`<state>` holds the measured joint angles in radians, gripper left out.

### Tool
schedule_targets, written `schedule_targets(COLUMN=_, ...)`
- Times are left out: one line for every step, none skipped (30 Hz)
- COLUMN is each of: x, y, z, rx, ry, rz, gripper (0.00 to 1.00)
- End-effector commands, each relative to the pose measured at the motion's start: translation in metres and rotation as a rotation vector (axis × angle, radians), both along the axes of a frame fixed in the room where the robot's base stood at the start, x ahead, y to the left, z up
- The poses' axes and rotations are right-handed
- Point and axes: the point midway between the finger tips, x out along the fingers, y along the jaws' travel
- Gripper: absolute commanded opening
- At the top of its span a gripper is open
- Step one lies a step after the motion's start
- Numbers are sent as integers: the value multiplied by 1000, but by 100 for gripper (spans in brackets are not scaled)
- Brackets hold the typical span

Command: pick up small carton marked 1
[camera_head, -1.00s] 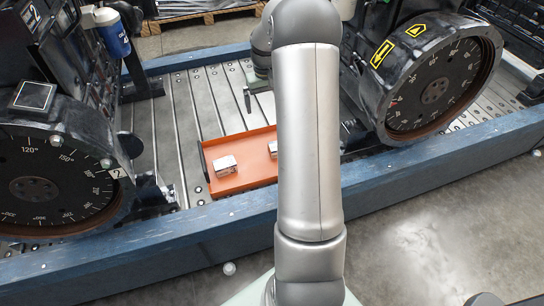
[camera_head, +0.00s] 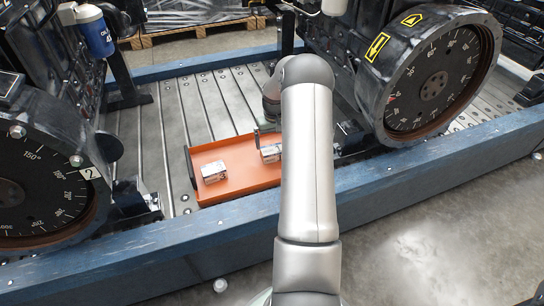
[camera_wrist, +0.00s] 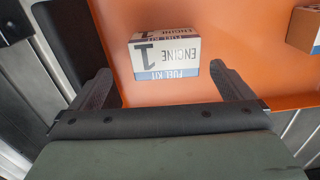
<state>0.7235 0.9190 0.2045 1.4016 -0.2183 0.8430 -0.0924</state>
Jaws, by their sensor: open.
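In the head view my gripper (camera_head: 265,130) is partly hidden by my arm, just above and behind the right carton (camera_head: 270,153), which appears to be this one and is partly covered by my arm.
A second carton (camera_head: 213,171) lies left on the tray and shows at the right edge of the wrist view (camera_wrist: 305,28). The tray has a dark end wall close to the left finger. Black engines with round dials stand left (camera_head: 45,185) and right (camera_head: 440,80). A blue beam (camera_head: 400,180) runs in front.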

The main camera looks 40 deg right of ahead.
Motion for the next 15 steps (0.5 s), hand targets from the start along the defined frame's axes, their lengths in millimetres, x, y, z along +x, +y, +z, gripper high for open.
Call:
schedule_targets(x=0, y=0, z=-2, rx=0, ry=0, rz=0, gripper=100)
schedule_targets(x=0, y=0, z=-3, rx=0, ry=0, rz=0, gripper=100)
schedule_targets(x=0, y=1, z=-6, rx=0, ry=0, rz=0, gripper=100)
schedule_targets(x=0, y=1, z=-8, rx=1, ry=0, rz=0, gripper=100)
schedule_targets(x=0, y=2, z=-12, rx=1, ry=1, rz=0, gripper=100)
schedule_targets(x=1, y=3, z=-17, rx=1, ry=1, rz=1, gripper=100)
schedule_targets(x=1, y=4, z=-22, rx=3, ry=1, rz=1, gripper=100)
schedule_targets(x=1, y=5, z=-27, rx=3, ry=1, rz=1, gripper=100)
schedule_targets(x=1, y=7, z=-34, rx=3, ry=1, rz=1, gripper=100)
schedule_targets(x=1, y=7, z=-39, rx=2, ry=2, rz=1, gripper=100)
schedule_targets(x=1, y=7, z=-43, rx=2, ry=2, rz=0, gripper=100)
schedule_targets(x=1, y=7, z=-48, rx=1, ry=1, rz=0, gripper=100)
schedule_targets(x=1, y=7, z=-51, rx=1, ry=0, rz=0, gripper=100)
schedule_targets(x=1, y=7, z=-53, rx=1, ry=0, rz=0, gripper=100)
schedule_targets(x=2, y=7, z=-54, rx=1, ry=0, rz=0, gripper=100)
